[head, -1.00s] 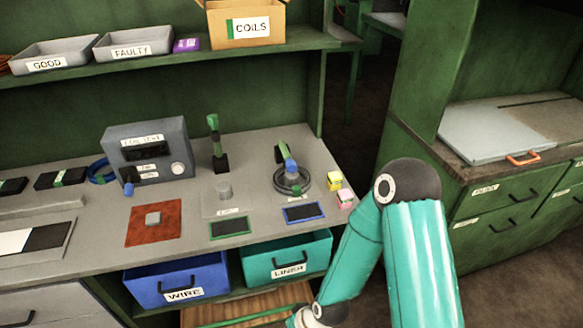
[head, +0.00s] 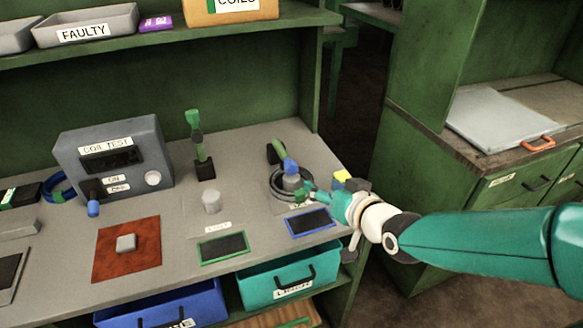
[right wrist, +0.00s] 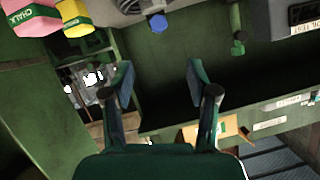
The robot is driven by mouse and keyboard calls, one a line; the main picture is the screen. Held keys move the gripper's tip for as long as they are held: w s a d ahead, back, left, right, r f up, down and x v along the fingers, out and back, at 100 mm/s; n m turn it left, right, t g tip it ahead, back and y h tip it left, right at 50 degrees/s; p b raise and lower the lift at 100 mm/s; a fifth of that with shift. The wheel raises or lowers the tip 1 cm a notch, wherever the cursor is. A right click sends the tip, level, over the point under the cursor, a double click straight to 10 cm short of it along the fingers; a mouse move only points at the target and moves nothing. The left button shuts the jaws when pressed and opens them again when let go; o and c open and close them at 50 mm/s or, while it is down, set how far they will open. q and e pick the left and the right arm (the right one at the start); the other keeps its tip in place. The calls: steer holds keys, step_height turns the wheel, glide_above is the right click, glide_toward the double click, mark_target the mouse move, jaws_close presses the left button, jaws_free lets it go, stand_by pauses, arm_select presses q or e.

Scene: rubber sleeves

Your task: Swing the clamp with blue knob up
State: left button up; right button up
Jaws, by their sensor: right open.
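The clamp with the blue knob (head: 290,167) stands on the bench's right part. Its green lever slopes down from the back, and the knob sits over a grey cylinder in a dark ring base. The knob also shows at the top of the right wrist view (right wrist: 158,22), beyond the fingertips. My right gripper (head: 305,192) is just right of the clamp and overlaps the edge of its base in the picture. In the right wrist view the right gripper (right wrist: 160,78) is open with nothing between its fingers. I cannot tell whether it touches the clamp.
A second clamp with a green handle (head: 196,135) stands upright to the left. A coil test box (head: 113,160) is further left. A yellow block (head: 342,175) is close behind my right gripper; a pink block (right wrist: 30,17) shows in the wrist view. A blue-framed pad (head: 310,222) lies in front.

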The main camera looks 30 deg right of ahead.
mark_target(293, 169)
steer(key=p+x, duration=0.3)
steer(key=x, duration=1.3)
steer(key=shift+d, duration=0.15)
jaws_close()
